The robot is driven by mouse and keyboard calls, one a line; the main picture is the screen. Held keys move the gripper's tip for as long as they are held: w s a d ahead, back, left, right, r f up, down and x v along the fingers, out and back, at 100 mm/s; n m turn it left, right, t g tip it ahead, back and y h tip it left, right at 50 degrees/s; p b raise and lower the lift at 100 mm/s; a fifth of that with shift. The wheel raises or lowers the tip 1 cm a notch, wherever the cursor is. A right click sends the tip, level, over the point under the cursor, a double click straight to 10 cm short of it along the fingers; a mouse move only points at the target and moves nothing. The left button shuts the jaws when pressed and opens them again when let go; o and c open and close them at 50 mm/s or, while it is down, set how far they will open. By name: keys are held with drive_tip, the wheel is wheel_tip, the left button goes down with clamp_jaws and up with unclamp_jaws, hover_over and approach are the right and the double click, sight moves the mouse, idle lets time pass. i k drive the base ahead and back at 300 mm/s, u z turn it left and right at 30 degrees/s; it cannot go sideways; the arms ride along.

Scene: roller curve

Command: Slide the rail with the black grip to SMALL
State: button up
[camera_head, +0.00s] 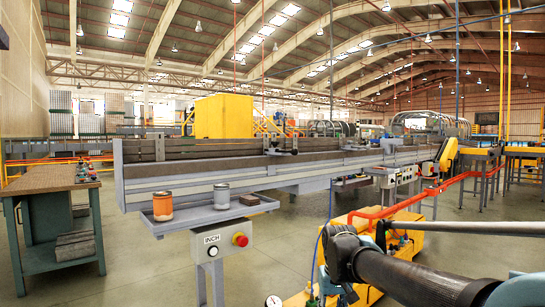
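A long grey roller conveyor (200,187) runs from the left toward the back right, with dark guide rails (205,150) along its top. A black grip-like fitting (283,143) stands on the rail near the middle, and a smaller dark fitting (350,144) shows farther right. I cannot tell for sure which one is the black grip. No SMALL marking is readable. My arm reaches in from the lower right, in front of the conveyor. Its dark end, seemingly my gripper (338,262), is low and apart from the rail; its fingers cannot be made out.
A tray (180,225) below the conveyor's near side holds an orange can (163,206), a white can (222,196) and a brown block (249,199). An INCH box (222,243) with a red button stands below. A bench (50,182) is left; yellow machinery (385,262) is beside my arm.

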sight(159, 142)
drive_tip(key=u, duration=0.1)
drive_tip(key=i, duration=1)
drive_tip(key=z, duration=0.05)
